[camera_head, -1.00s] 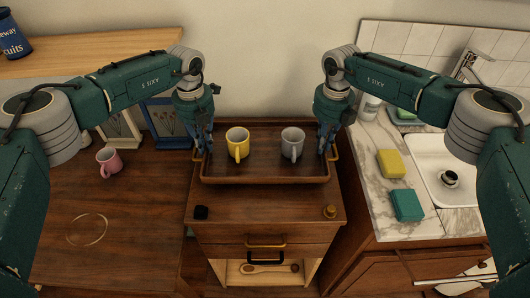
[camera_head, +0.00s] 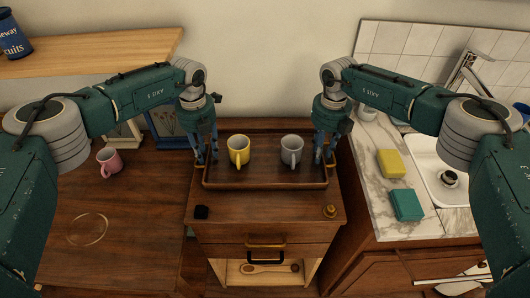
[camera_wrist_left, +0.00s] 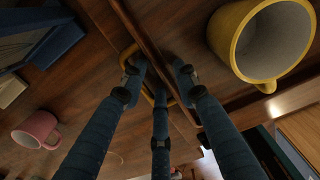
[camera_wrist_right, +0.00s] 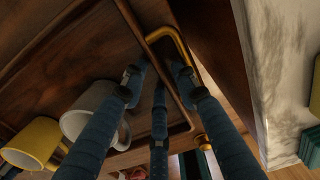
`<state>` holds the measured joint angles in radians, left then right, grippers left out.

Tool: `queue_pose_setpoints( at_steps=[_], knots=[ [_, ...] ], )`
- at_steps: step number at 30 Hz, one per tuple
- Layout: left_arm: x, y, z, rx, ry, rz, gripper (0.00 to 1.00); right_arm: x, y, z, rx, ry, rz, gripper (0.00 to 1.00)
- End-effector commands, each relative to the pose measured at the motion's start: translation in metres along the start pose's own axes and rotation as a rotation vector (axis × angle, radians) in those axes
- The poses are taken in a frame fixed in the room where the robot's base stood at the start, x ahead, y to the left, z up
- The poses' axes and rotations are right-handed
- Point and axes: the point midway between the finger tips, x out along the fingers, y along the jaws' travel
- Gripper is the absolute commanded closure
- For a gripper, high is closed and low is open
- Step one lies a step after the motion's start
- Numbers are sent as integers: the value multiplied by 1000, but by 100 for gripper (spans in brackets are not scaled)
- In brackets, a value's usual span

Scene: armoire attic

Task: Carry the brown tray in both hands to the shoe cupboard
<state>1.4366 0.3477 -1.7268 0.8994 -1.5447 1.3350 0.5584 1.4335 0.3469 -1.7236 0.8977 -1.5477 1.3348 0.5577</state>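The brown tray (camera_head: 265,184) lies over the top of the small brown cabinet in the head view. A yellow mug (camera_head: 238,150) and a grey mug (camera_head: 292,150) stand upright in it. My left gripper (camera_head: 207,162) is at the tray's left end, its fingers straddling the side wall and brass handle. A gap shows between the fingertips in the left wrist view (camera_wrist_left: 158,78). My right gripper (camera_head: 324,163) straddles the right end likewise, with a similar gap around the handle in the right wrist view (camera_wrist_right: 157,78). Fingertip contact is partly hidden.
A black object (camera_head: 201,212) and a brass knob-like object (camera_head: 330,211) sit in front of the tray. A pink mug (camera_head: 109,161) stands on the left table. A marble counter with yellow sponge (camera_head: 391,164), teal sponge (camera_head: 407,205) and sink (camera_head: 430,158) is at right.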

Motion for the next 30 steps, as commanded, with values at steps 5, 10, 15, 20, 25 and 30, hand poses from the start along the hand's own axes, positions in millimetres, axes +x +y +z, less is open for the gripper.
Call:
queue_pose_setpoints(
  at_steps=[5,10,15,20,25,30],
  knots=[
    [-1,0,0,0,-1,0,70,0,-1,0,1,-1,-1,70],
    [-14,0,2,0,-4,-1,70,0,-1,0,1,-1,-1,70],
    [-40,0,2,-1,-3,-1,70,0,-1,0,1,-1,-1,70],
    [-63,0,1,0,-2,-1,70,0,-1,0,1,-1,-1,70],
    [-77,0,1,0,0,-1,70,0,-1,0,1,-1,-1,70],
    [-80,0,1,0,0,-1,70,-13,-1,2,1,-4,0,70]
  ],
)
